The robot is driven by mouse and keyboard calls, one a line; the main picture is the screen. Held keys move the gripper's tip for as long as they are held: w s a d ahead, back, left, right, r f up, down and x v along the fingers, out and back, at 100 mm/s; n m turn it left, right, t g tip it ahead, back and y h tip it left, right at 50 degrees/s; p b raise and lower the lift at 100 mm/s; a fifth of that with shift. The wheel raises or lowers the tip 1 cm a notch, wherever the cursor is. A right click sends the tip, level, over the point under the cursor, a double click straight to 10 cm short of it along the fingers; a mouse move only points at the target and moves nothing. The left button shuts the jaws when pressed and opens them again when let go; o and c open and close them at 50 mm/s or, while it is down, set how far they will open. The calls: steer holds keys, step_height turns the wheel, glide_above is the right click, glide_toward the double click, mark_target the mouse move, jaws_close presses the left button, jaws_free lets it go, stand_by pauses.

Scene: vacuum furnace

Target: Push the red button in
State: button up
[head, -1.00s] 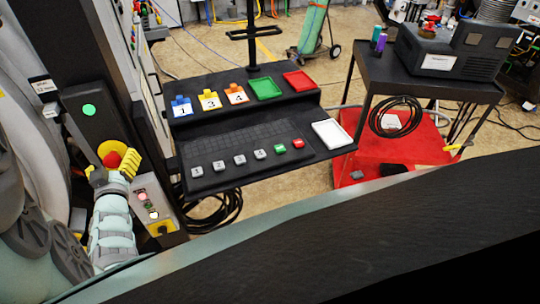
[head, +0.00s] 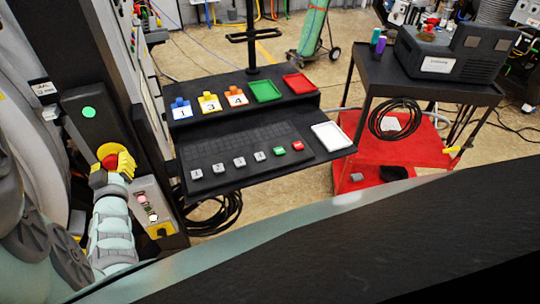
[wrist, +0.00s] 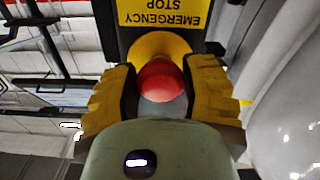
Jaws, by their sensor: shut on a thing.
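The red button (head: 109,158) is a round mushroom head on a yellow collar, on the dark upright panel at left. In the wrist view, the red button (wrist: 160,79) sits between the two yellow fingers, under a yellow sign (wrist: 166,13) reading EMERGENCY STOP. My gripper (head: 113,166) is at the button, and its fingers (wrist: 160,88) are shut on the button's sides. In the head view they hide part of the button. I cannot tell how far in the button is.
A green round light (head: 89,113) is above the button. A small control box (head: 152,205) with little buttons is below right. A black table (head: 230,145) with numbered blocks and trays stands to the right. A cart (head: 400,85) with a machine is farther right.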

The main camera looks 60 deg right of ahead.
steer(key=shift+w+d+f, duration=0.1)
steer(key=shift+w+d, duration=0.25)
steer(key=shift+w, duration=0.15)
steer(key=o, duration=1.3)
steer(key=v, duration=1.2)
steer(key=shift+w, duration=0.1)
